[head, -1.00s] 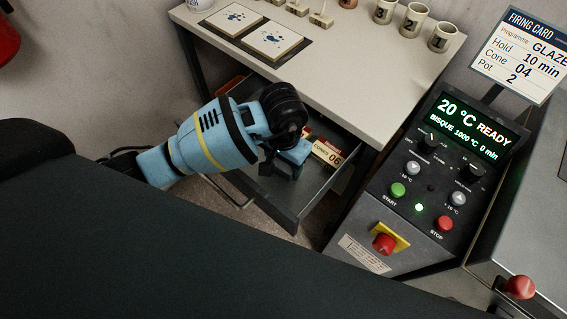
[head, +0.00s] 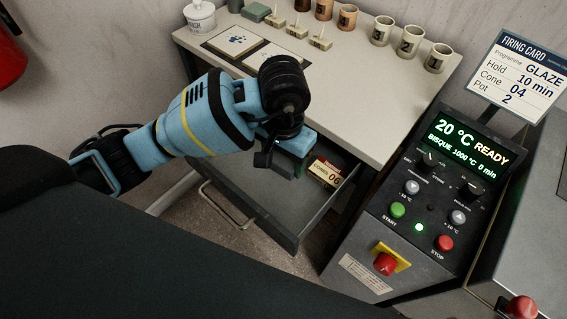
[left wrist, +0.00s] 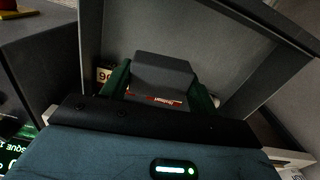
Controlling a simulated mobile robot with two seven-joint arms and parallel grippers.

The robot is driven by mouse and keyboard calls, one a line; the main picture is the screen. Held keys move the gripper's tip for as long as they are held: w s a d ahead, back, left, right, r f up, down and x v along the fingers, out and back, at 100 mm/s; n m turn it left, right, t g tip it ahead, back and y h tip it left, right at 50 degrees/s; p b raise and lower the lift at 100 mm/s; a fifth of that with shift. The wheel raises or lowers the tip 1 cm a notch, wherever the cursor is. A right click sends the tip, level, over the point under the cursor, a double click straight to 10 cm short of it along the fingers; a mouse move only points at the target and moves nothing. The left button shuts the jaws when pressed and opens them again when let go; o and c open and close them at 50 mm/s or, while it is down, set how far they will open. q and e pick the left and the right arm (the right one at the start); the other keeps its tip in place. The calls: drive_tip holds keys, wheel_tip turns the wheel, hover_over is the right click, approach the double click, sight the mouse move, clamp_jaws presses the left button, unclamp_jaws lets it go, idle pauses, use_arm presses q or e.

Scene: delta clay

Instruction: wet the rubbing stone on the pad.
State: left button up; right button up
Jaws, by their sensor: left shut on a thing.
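My left gripper (head: 290,150) is above the open drawer, pointing down. It is shut on a dark grey block, the rubbing stone (left wrist: 163,72), which has a red and white label strip and sits between greenish fingers in the left wrist view. A flat grey-green block (head: 256,12), which looks like the pad, lies at the back of the table, right of a white lidded jar. My right gripper is not in view.
The open drawer (head: 228,172) holds small cone boxes (head: 325,172). A kiln control panel (head: 425,190) stands at right. The table's middle is clear.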

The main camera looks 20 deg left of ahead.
use_arm(q)
drive_tip(key=o, duration=0.6)
drive_tip(key=shift+c, duration=0.2)
drive_tip(key=c, duration=0.3)
drive_tip(key=shift+w+a+r, duration=0.1)
drive_tip(key=shift+a+r, duration=0.2)
drive_tip(key=shift+r, duration=0.05)
drive_tip(key=shift+c, duration=0.2)
drive_tip(key=s+a+r+n, duration=0.1)
drive_tip(key=a+r+n, duration=0.1)
drive_tip(key=a+r, duration=0.5)
drive_tip(key=shift+s+a+r+n, duration=0.2)
drive_tip(key=shift+r+n, duration=0.2)
drive_tip(key=shift+r, duration=0.45)
drive_tip(key=shift+w, duration=0.25)
